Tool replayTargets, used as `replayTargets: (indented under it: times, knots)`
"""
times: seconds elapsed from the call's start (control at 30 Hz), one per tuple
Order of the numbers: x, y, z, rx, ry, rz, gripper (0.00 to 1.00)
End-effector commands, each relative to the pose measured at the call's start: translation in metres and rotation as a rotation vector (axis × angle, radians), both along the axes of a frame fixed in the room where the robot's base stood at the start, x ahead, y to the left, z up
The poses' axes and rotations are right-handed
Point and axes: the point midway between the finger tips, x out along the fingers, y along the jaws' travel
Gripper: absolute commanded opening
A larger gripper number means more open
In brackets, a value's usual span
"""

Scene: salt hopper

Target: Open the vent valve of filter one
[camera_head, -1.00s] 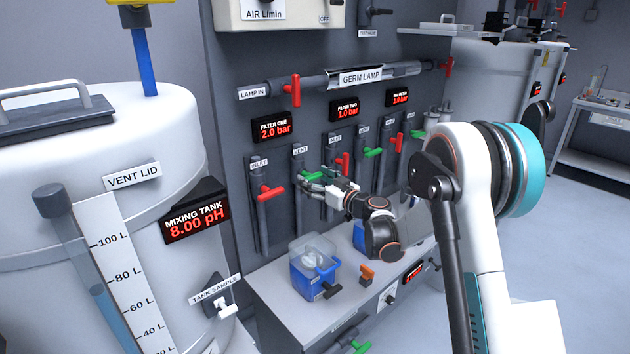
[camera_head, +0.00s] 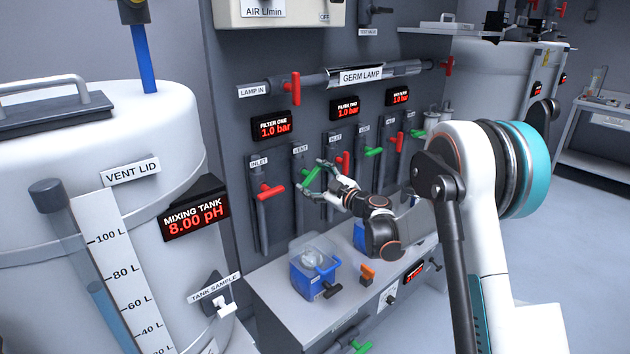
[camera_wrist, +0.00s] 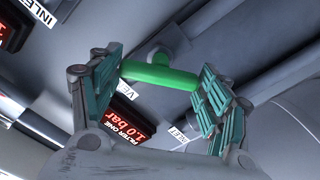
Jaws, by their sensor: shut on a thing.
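The vent valve of filter one is a grey vertical pipe under a "VENT" label (camera_head: 300,148) with a green handle (camera_head: 309,175). The handle slants in the head view. In the wrist view the green handle (camera_wrist: 160,76) lies crosswise between both fingers. My gripper (camera_head: 317,181) is shut on this handle, and its fingers partly hide it. The filter one display (camera_head: 272,127) reads 1.0 bar. Just left stands the "INLET" pipe with a red handle (camera_head: 270,191), apart from my gripper.
Right of my gripper are more pipes with red (camera_head: 345,160) and green handles (camera_head: 373,152). Below is a bench (camera_head: 285,315) with a blue container (camera_head: 302,281). The white mixing tank (camera_head: 110,240) fills the left. Open floor lies at the right.

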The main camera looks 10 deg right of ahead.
Motion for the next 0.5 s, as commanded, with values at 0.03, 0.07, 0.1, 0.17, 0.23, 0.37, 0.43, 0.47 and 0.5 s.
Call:
replayTargets:
  times: [0.03, 0.07, 0.1, 0.17, 0.23, 0.37, 0.43, 0.47, 0.5]
  knots:
    - [0.0000, 0.0001, -0.0004, -0.036, -0.024, 0.000, 0.47]
    - [0.0000, 0.0002, -0.0005, -0.059, -0.040, 0.000, 0.47]
    - [0.0000, 0.0001, -0.0006, -0.090, -0.061, 0.000, 0.47]
    - [0.0001, 0.0002, -0.0006, -0.138, -0.093, 0.000, 0.47]
    - [0.0000, 0.0004, -0.0007, -0.193, -0.130, 0.000, 0.47]
    - [-0.0001, 0.0005, -0.0009, -0.295, -0.199, 0.000, 0.47]
    - [-0.0001, 0.0005, -0.0010, -0.350, -0.236, 0.000, 0.47]
    - [-0.0001, 0.0005, -0.0010, -0.374, -0.252, 0.000, 0.47]
    - [-0.0002, 0.0006, -0.0011, -0.404, -0.273, 0.000, 0.47]
